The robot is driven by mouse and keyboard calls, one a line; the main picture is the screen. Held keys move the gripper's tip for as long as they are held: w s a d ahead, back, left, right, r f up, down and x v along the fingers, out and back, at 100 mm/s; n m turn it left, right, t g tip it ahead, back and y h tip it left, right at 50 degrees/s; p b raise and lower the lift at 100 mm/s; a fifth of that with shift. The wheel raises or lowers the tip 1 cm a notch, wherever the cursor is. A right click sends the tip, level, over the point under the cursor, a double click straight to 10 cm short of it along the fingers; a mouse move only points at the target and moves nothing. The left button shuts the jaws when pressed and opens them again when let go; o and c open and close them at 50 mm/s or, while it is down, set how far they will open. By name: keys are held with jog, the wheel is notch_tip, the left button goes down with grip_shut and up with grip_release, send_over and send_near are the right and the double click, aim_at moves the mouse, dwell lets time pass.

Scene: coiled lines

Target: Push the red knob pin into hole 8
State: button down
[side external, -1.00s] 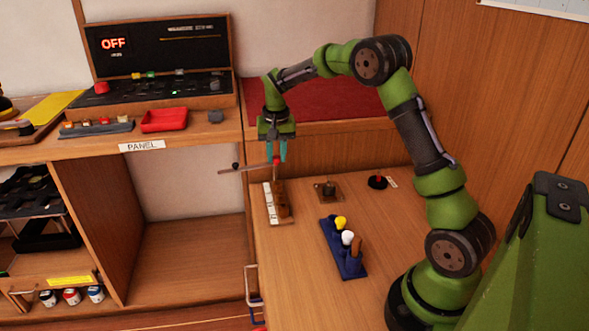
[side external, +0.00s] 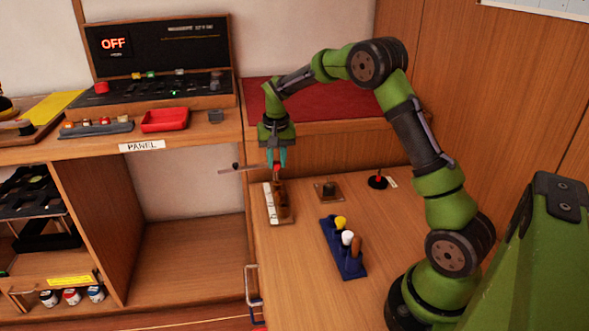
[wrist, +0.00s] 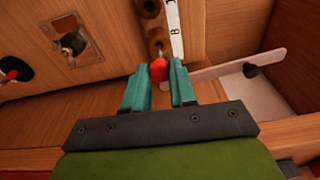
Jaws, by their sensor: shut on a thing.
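My gripper (side external: 276,158) points down over the far end of the brown wooden hole block (side external: 286,214). Its teal fingers (wrist: 159,88) are shut on the red knob pin (wrist: 158,69), which also shows between the fingertips in the side external view (side external: 276,170). In the wrist view a short metal shank shows beyond the red knob, close to a hole in the block. A white strip with number marks (wrist: 174,28) runs along the block. I cannot tell which hole is number 8, nor how deep the pin sits.
A blue rack (side external: 351,266) with yellow, white and brown knobs stands nearer the camera. A small plate with a dark peg (side external: 327,190) and a black base with a red knob (side external: 378,181) are to the right. A light lever (side external: 238,169) juts left beside the fingers.

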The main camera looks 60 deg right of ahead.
jog(key=shift+f, duration=0.2)
jog(key=shift+f, duration=1.75)
jog(key=c, duration=1.1)
grip_release()
jog(key=shift+o, duration=0.2)
jog(key=o, duration=0.5)
jog(key=shift+o, duration=0.2)
jog(key=shift+r, duration=2.55)
